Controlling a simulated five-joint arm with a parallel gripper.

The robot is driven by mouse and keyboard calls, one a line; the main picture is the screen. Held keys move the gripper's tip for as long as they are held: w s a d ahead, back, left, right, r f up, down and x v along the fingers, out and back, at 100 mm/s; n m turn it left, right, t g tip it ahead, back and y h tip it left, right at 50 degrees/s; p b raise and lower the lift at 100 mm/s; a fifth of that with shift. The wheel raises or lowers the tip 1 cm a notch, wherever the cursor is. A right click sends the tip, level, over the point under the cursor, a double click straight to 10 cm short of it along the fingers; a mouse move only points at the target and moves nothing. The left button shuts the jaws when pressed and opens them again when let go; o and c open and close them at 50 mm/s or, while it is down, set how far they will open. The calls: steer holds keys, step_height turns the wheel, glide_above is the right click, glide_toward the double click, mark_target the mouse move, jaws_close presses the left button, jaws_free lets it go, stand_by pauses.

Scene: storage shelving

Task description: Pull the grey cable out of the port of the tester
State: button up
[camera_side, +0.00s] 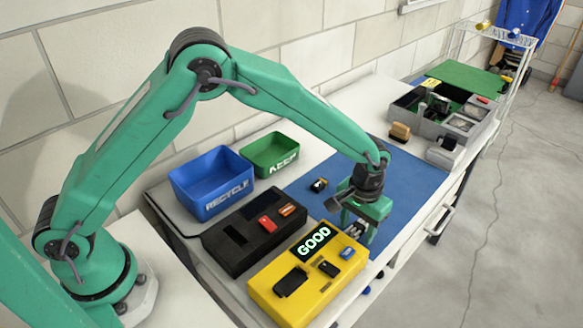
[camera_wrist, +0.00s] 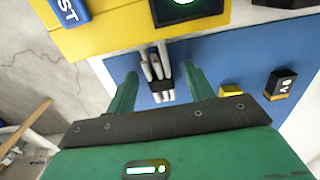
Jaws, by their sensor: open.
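The yellow tester (camera_side: 283,262) lies at the front of the bench, its display reading "GOOD"; its yellow edge (camera_wrist: 110,32) fills the top of the wrist view. The grey cable (camera_wrist: 155,62) shows as a few pale strands leaving the tester's edge. They run to a dark piece (camera_wrist: 162,92) over the blue mat. My gripper (camera_wrist: 162,82) is open, with one green finger on each side of the cable and a gap to each. In the side view my gripper (camera_side: 357,226) is low at the tester's far edge. The port opening is not clearly visible.
A black device (camera_side: 240,232) with a red part lies beside the tester. Behind are a blue "RECYCLE" bin (camera_side: 211,183) and a green "KEEP" bin (camera_side: 270,154).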

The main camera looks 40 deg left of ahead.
steer(key=c, duration=1.1)
steer(key=shift+w, duration=2.75)
